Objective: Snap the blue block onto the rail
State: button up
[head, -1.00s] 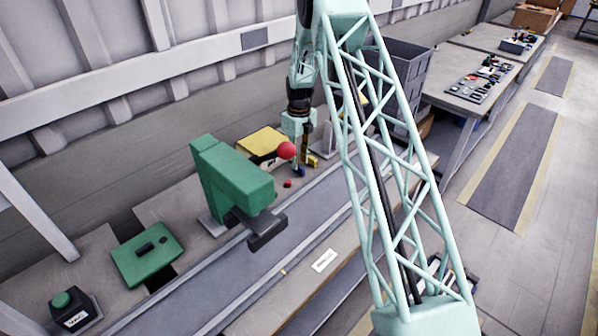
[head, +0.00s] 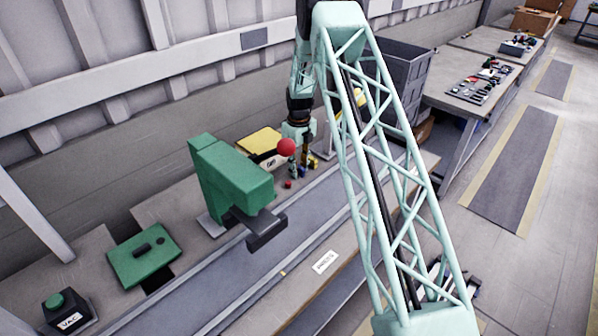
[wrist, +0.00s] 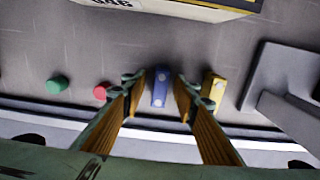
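The blue block (wrist: 161,87) lies on the grey bench in the wrist view, with light round spots on its top. My gripper (wrist: 160,84) is open, with one finger on each side of the block and a small gap showing on both sides. In the head view my gripper (head: 303,169) is low over the bench, and the block is mostly hidden there. A pale rail-like strip (wrist: 160,136) runs across below the block in the wrist view; I cannot tell whether it is the task's rail.
A yellow block (wrist: 214,92) is close beside the right finger. A red piece (wrist: 100,92) and a green piece (wrist: 57,85) lie to the left. A yellow-topped box (head: 260,142) stands behind. A green machine (head: 235,180) stands left, beside a long grey track (head: 215,273).

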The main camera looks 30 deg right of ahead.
grip_shut()
jog(key=shift+r, duration=0.15)
jog(key=shift+r+p, duration=0.8)
jog(key=shift+r, duration=2.05)
jog(key=shift+s, duration=0.15)
jog(key=s+d+r+b, duration=0.1)
jog(key=s+d+r, duration=0.1)
jog(key=s, duration=0.9)
jog(key=s+d+r+b, duration=0.1)
jog(key=s+d+r, duration=0.2)
jog(key=s, duration=0.8)
jog(key=s+d+r+b, duration=0.2)
jog(key=s+d, duration=0.4)
jog(key=s, duration=0.6)
jog(key=shift+d+r, duration=0.2)
jog(key=shift+r, duration=0.3)
jog(key=shift+w, duration=0.15)
